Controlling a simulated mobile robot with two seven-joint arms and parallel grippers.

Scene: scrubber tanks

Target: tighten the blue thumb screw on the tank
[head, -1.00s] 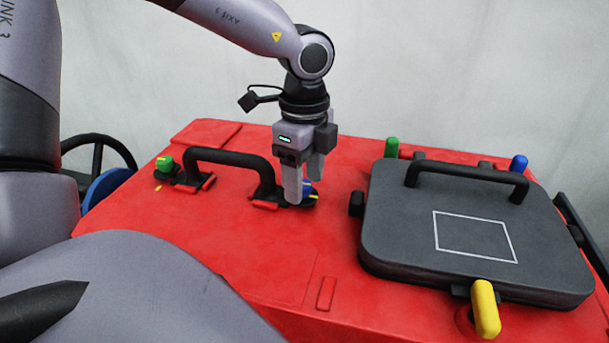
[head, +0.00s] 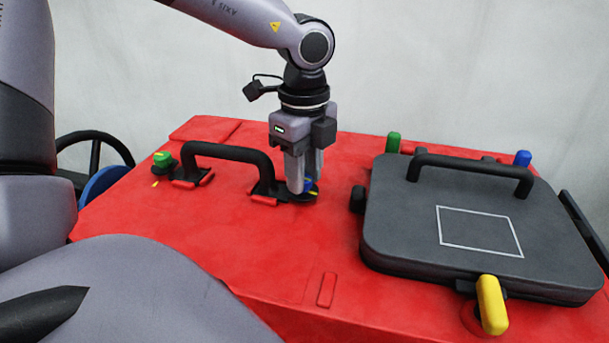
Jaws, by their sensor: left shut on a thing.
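The blue thumb screw (head: 308,184) sits on a dark round base at the right end of the black handle, on the red tank (head: 230,235). My left gripper (head: 303,186) points straight down over it and is shut on it, with a finger on either side. The fingers hide most of the screw; a bit of blue shows between them. A yellow mark (head: 313,193) shows on the base beside the screw. My right gripper is not in view.
A green thumb screw (head: 162,159) stands at the left end of the black handle (head: 228,152). A dark lid (head: 400,225) with its own handle lies on the right, with green, blue and yellow (head: 491,305) latches around it. The red top in front is clear.

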